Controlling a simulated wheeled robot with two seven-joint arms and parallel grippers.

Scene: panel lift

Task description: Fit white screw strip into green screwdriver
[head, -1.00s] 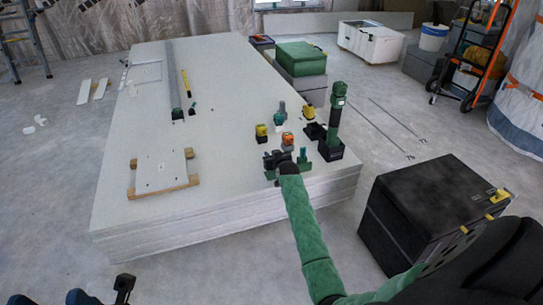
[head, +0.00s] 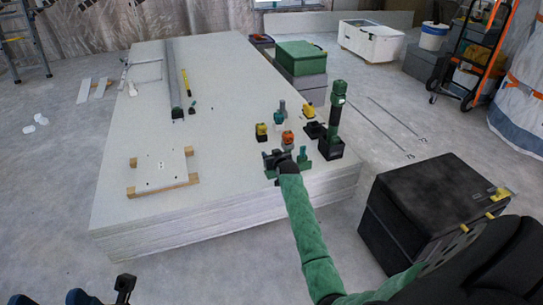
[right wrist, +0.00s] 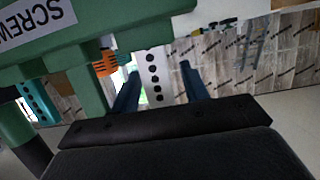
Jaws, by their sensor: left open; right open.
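A tall green and black tool (head: 336,112), which looks like the green screwdriver, stands upright in a black holder at the right edge of the board stack. My right gripper (head: 277,160) is low over the front right of the stack. In the right wrist view its two dark fingers (right wrist: 161,88) are open, and the white screw strip (right wrist: 152,70), with a row of black dots, shows between them. I cannot tell whether they touch it. A green body (right wrist: 110,30) lettered "SCREW" is close beside it. My left gripper (head: 123,287) is open at the bottom left, away from the stack.
An orange-topped item (head: 287,138), a yellow-topped item (head: 262,131) and other small tools stand close behind my right gripper. A white board on wooden battens (head: 162,170) lies at left. A black case (head: 425,205) stands on the floor at right. The stack's middle is clear.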

